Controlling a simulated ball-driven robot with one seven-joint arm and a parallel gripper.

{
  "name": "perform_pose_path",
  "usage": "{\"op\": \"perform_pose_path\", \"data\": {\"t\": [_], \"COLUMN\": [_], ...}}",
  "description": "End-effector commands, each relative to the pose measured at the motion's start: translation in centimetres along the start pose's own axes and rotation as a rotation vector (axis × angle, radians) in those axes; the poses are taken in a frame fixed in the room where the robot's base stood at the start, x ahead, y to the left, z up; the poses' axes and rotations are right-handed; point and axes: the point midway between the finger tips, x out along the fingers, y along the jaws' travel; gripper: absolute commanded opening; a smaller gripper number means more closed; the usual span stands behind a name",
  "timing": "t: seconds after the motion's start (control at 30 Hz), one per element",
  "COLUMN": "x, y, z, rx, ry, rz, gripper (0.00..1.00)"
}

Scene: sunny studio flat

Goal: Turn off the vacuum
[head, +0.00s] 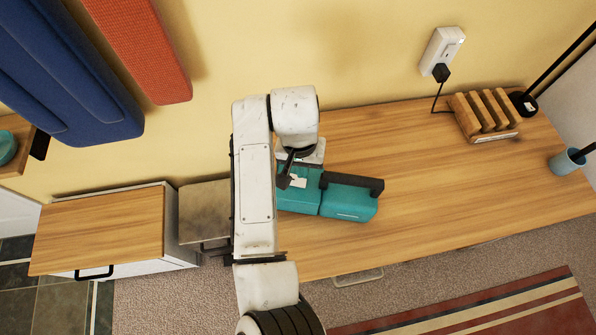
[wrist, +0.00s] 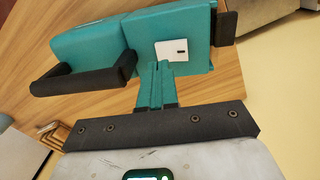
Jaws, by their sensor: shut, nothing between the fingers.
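The vacuum is a teal boxy unit (head: 348,203) with a black handle (head: 352,182), lying on the wooden desk under my arm. Its left part is hidden by my arm in the head view. In the wrist view its teal body (wrist: 88,45) and black handle (wrist: 85,78) show, with a small white panel (wrist: 171,51) bearing a dark mark on top. My gripper (wrist: 157,66) has slim teal fingers, pressed together and empty. The tips are at the lower edge of the white panel; I cannot tell whether they touch it.
The wooden desk (head: 440,170) is clear to the vacuum's right. A wooden slotted rack (head: 480,112) and a blue cup (head: 566,162) stand farther right. A black plug sits in the wall outlet (head: 442,48). A low cabinet (head: 100,232) stands left.

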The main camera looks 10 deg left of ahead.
Motion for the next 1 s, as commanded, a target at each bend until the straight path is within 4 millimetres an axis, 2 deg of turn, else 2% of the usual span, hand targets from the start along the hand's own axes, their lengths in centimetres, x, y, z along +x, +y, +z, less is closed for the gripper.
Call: {"op": "perform_pose_path", "data": {"t": [0.2,0.43,0.63,1.0], "x": [-4.7,-8.7,-9.8,-9.8], "y": [0.9,1.5,1.7,1.8], "z": [-0.1,0.0,0.1,0.1], "rx": [0.004,0.002,0.001,0.001], "ry": [0.005,0.003,0.001,0.001], "rz": [-0.001,-0.001,0.001,0.001], "gripper": [0.0,0.0,0.0,0.0]}}
